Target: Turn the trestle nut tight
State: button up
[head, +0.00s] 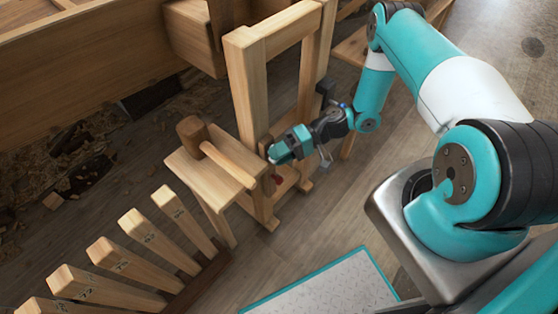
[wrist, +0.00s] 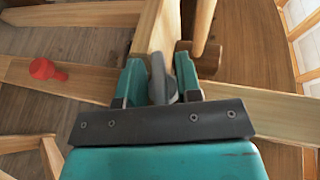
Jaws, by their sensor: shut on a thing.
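The wooden trestle (head: 247,85) stands at the middle, with two uprights joined by a top rail. In the wrist view, the grey trestle nut (wrist: 160,82) has a raised wing and sits against a pale wooden post (wrist: 160,30). My gripper (wrist: 160,84) is shut on the nut, with one teal finger on each side of it. In the head view my gripper (head: 274,156) is at the trestle's lower part, and it hides the nut there.
A red knob (wrist: 45,69) sits on a lower rail. A wooden mallet (head: 228,160) lies on a small stool (head: 205,180) left of my gripper. Several numbered wooden stakes (head: 140,228) stand at lower left. Planking (head: 80,70) fills the upper left.

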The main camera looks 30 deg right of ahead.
jog(key=shift+w+y+b, duration=0.1)
jog(key=shift+y+b, duration=0.25)
jog(key=shift+y, duration=0.05)
jog(key=o, duration=0.6)
jog(key=shift+c, duration=0.2)
jog(key=shift+d, duration=0.1)
jog(key=d+r+b, duration=0.1)
jog(key=d, duration=0.7)
jog(key=d+r, duration=0.2)
jog(key=d, duration=0.7)
jog(key=shift+r+b, duration=0.3)
jog(key=shift+b, duration=0.05)
